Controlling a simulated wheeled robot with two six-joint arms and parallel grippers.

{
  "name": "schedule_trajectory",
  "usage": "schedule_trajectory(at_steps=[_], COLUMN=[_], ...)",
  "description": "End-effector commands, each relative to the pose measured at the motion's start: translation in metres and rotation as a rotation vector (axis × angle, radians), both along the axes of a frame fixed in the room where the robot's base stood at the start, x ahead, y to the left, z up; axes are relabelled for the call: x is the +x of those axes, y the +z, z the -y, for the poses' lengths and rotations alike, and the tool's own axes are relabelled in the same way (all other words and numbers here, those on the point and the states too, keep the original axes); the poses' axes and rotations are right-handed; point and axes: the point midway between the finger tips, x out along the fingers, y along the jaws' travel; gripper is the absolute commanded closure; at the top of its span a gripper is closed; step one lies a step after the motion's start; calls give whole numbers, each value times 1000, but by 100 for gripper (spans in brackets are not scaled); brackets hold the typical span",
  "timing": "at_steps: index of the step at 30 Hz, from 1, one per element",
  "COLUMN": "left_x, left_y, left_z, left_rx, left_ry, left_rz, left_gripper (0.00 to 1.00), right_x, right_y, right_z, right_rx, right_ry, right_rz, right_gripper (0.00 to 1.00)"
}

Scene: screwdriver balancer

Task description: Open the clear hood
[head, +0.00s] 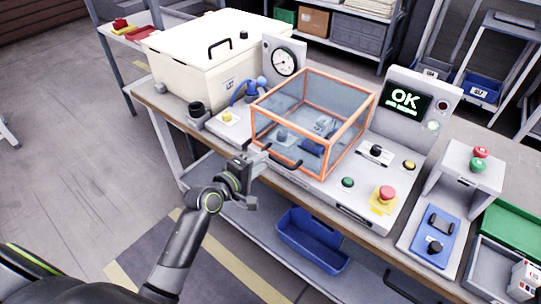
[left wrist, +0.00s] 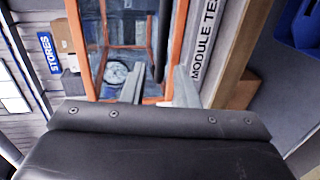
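The clear hood (head: 335,107), a see-through box with an orange frame, sits closed over the test station in the head view. A black bar handle (head: 284,160) is on its lower front side. My left gripper (head: 256,161) is just in front of the handle's left end. In the left wrist view, the gripper's two grey fingers (left wrist: 158,90) are apart, and the dark handle (left wrist: 163,38) lies ahead of the gap, closer to the right finger. I cannot tell whether they touch it. The orange frame (left wrist: 178,32) shows behind. My right gripper is not in view.
A cream box (head: 190,60) with a black handle and a dial gauge (head: 285,62) stand behind left. An OK screen (head: 405,98) and a red button (head: 387,193) are right of the hood. A blue bin (head: 312,240) sits on the lower shelf.

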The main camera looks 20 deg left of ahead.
Motion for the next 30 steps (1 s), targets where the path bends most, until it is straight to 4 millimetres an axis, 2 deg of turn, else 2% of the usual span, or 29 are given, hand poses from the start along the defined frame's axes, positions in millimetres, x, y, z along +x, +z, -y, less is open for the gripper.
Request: schedule_trajectory(at_steps=[3, 9, 21, 22, 28, 30], left_x=[20, 40, 46, 46, 46, 46], left_y=[-4, -10, -11, -11, -11, -11], left_z=[8, 14, 17, 16, 16, 16], left_rx=[0, 1, 2, 2, 2, 2], left_ry=[-1, 0, 0, 0, 1, 1], left_rz=[0, -1, 0, 0, 0, 0], left_gripper=[73, 73, 73, 74, 100, 100], right_x=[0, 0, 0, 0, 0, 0], right_y=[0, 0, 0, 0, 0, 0], right_z=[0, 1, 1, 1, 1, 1], right_rx=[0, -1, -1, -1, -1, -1], right_ry=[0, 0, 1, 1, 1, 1], right_rz=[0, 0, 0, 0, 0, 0], right_gripper=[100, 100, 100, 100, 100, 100])
